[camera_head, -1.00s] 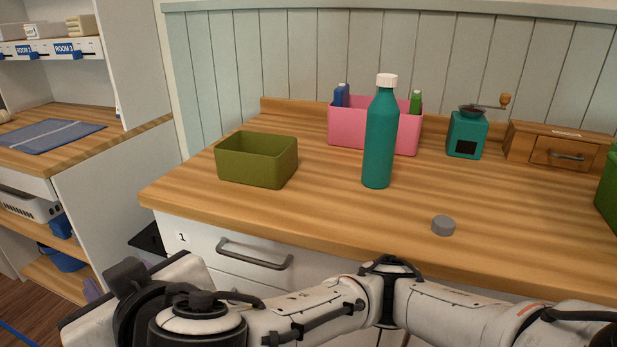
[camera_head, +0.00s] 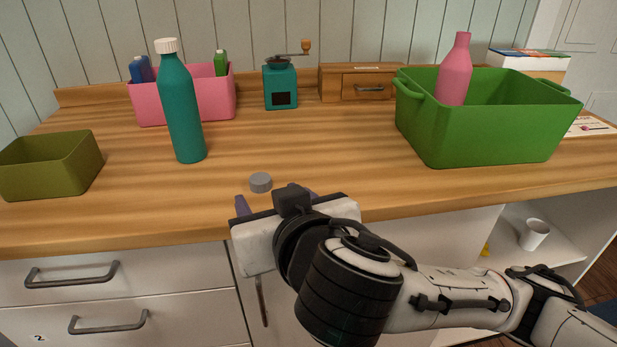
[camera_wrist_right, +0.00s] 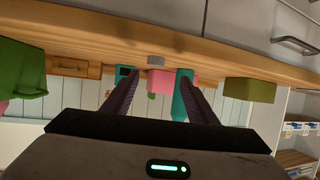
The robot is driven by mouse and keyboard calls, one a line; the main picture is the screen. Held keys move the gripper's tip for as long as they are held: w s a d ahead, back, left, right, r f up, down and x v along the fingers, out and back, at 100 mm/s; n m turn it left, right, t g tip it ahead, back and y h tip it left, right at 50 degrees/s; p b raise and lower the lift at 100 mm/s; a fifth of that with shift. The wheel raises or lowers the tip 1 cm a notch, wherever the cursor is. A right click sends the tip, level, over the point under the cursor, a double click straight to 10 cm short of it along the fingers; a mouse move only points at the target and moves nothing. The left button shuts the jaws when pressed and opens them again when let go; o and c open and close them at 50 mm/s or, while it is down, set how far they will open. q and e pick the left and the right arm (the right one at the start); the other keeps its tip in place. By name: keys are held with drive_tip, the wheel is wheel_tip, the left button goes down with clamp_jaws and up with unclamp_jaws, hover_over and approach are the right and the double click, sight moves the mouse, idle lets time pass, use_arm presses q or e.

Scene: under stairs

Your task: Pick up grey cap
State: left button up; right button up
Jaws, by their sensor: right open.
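The grey cap (camera_head: 261,182) is a small round disc lying on the wooden counter (camera_head: 330,150) near its front edge. My right gripper (camera_head: 272,198) is at the counter's front edge, just in front of the cap, with its two purplish fingers apart and nothing between them. In the right wrist view the cap (camera_wrist_right: 156,60) shows upside down beyond the open fingers (camera_wrist_right: 158,82), between them and apart from both. My left gripper is not in view.
A teal bottle with a white cap (camera_head: 182,105) stands left of the grey cap. Behind are a pink bin (camera_head: 214,97), a teal grinder (camera_head: 281,88) and a wooden drawer box (camera_head: 345,85). A green crate (camera_head: 490,130) stands right, an olive box (camera_head: 60,165) left.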

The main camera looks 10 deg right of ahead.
sight(261, 180)
drive_tip(key=x, duration=0.4)
drive_tip(key=shift+d, duration=0.3)
drive_tip(key=shift+d+b+x, duration=0.2)
drive_tip(key=shift+b+x, duration=0.15)
drive_tip(key=shift+x, duration=2.7)
drive_tip(key=shift+r, duration=0.15)
drive_tip(key=shift+c, duration=0.5)
drive_tip(key=c, duration=1)
